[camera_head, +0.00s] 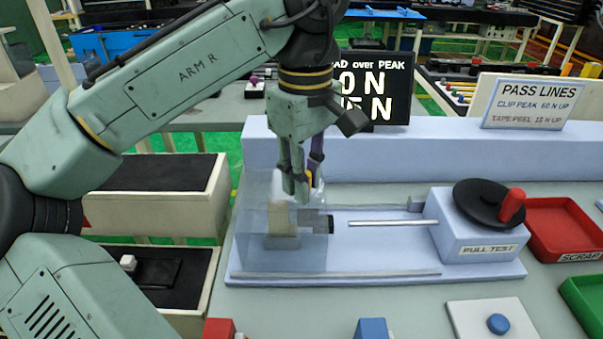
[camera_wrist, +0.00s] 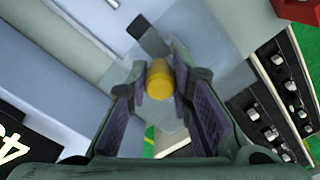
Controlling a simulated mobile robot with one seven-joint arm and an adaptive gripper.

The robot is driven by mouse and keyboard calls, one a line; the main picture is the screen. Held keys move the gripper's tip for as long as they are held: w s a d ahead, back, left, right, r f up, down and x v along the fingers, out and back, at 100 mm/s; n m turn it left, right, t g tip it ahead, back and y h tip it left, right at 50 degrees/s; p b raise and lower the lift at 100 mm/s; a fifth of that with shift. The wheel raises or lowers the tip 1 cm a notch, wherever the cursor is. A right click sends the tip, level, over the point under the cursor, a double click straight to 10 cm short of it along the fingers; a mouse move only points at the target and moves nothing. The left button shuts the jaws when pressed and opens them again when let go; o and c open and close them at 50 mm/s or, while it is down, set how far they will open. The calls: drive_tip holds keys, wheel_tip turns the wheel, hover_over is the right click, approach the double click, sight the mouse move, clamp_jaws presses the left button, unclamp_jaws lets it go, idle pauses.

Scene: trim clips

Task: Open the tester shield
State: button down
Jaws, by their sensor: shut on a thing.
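The tester (camera_head: 380,272) is a pale blue base on the table, with a clear shield (camera_head: 257,215) over the clamp area at its left end. A yellow knob (camera_head: 309,181) is at the top of the shield. My gripper (camera_head: 303,190) reaches down from above and is shut on the yellow knob. In the wrist view the yellow knob (camera_wrist: 158,82) sits between the two purple-padded fingers (camera_wrist: 160,95). The see-through shield (camera_wrist: 200,45) shows around it. The shield stands over the beige clip block (camera_head: 283,222); its exact edges are hard to tell.
The black handwheel with a red grip (camera_head: 512,203) stands on the pull-test housing at right. A red scrap tray (camera_head: 565,228) is beyond it. A display (camera_head: 380,88) and a pass-lines sign (camera_head: 528,102) stand behind. Dark-topped carts (camera_head: 160,172) are at left.

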drive_tip(key=d+p, duration=0.2)
drive_tip(key=d, duration=1)
drive_tip(key=shift+d, duration=0.1)
drive_tip(key=c, duration=1.4)
unclamp_jaws()
wheel_tip(320, 180, up, 12)
drive_tip(key=shift+r, duration=0.1)
